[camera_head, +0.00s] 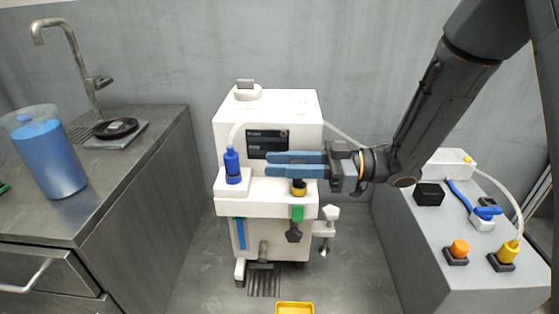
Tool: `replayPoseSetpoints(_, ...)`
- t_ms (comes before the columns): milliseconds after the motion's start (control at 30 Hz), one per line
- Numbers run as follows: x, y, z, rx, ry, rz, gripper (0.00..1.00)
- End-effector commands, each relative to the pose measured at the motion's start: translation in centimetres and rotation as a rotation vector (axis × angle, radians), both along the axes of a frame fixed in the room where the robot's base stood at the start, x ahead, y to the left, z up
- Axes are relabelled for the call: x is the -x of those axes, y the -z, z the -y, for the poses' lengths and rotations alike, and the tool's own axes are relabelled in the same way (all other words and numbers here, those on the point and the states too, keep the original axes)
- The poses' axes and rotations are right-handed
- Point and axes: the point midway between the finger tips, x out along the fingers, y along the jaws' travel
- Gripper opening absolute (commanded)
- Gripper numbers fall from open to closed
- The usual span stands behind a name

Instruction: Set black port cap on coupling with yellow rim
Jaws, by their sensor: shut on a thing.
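My gripper (268,165) reaches in from the right over the front shelf of the white machine. Its two blue fingers lie level, one behind the other, shut on the black port cap. The fingers hide most of the cap. The coupling with the yellow rim (299,192) stands on the shelf right below the front finger, with a dark part showing above its rim. I cannot tell whether that dark part is the cap or the coupling, or whether the two touch.
A blue connector (232,163) with a hose stands on the shelf's left end. The white machine (290,105) rises behind the fingers. A black knob (293,233) hangs in front. A counter with a blue jug (50,158) is left; a grey bench (415,240) with connectors is right.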

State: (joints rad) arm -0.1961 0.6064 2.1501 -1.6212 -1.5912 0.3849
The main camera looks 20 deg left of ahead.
Motion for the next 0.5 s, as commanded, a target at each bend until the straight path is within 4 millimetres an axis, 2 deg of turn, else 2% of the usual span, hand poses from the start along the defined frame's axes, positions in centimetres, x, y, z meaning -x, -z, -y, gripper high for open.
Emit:
replayPoseSetpoints(33,-0.06,0.81,-0.01,0.0,0.0,-0.001,0.05)
replayPoseSetpoints(167,-0.03,1.56,-0.02,0.0,0.0,0.0,0.05)
replayPoseSetpoints(500,0.05,1.72,-0.04,0.0,-0.001,0.0,0.05)
